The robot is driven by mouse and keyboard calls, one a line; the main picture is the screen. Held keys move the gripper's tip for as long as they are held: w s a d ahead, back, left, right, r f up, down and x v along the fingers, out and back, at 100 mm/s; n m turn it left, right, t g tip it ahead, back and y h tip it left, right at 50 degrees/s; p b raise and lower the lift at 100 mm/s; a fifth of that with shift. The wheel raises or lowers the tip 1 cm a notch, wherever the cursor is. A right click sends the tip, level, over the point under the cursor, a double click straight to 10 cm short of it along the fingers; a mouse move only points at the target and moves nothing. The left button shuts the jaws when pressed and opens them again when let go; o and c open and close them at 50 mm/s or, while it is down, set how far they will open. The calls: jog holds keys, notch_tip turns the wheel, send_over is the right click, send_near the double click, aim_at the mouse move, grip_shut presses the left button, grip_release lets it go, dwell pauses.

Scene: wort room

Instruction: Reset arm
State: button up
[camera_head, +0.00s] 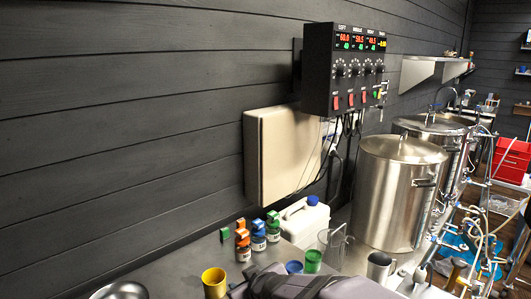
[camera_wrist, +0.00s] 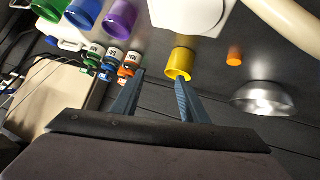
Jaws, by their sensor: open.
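My gripper (camera_wrist: 160,77) is in the middle of the wrist view, its two blue-grey fingers spread apart with nothing between them. The tip of the right finger is close to a yellow cup (camera_wrist: 180,64); I cannot tell if they touch. In the head view my grey arm is at the bottom edge, just right of the same yellow cup (camera_head: 214,284), and the fingertips there are not clear.
Small labelled bottles (camera_head: 258,237), a white jug (camera_head: 306,217), a green cup (camera_head: 313,261) and a metal bowl (camera_head: 120,291) stand on the counter. A control box (camera_head: 345,70) hangs above. Steel kettles (camera_head: 395,190) stand at right. A purple cup (camera_wrist: 119,20) shows in the wrist view.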

jog(key=s+d+f+m+g+h, duration=0.1)
jog(key=s+d, duration=0.1)
jog(key=d, duration=0.3)
jog(key=s+d+f+m+g+h, duration=0.1)
jog(key=s+d+f, duration=0.1)
jog(key=d, duration=0.4)
jog(key=s+d+f+m+h, duration=0.1)
jog(key=s+d+h, duration=0.1)
jog(key=d, duration=0.3)
jog(key=shift+s+d+f+m+g, duration=0.15)
jog(key=shift+s+f+m+g, duration=0.15)
jog(key=shift+s+f+g, duration=0.1)
jog(key=s+d+f+m+g+p, duration=0.1)
jog(key=s+d+f+m+g, duration=0.1)
jog(key=s, duration=0.7)
jog(key=s+d+f+m+g+p, duration=0.1)
jog(key=s+g, duration=0.3)
jog(key=s, duration=0.6)
jog(key=shift+s+d+f+m, duration=0.2)
jog(key=shift+d+f+m, duration=0.35)
jog(key=shift+d, duration=0.3)
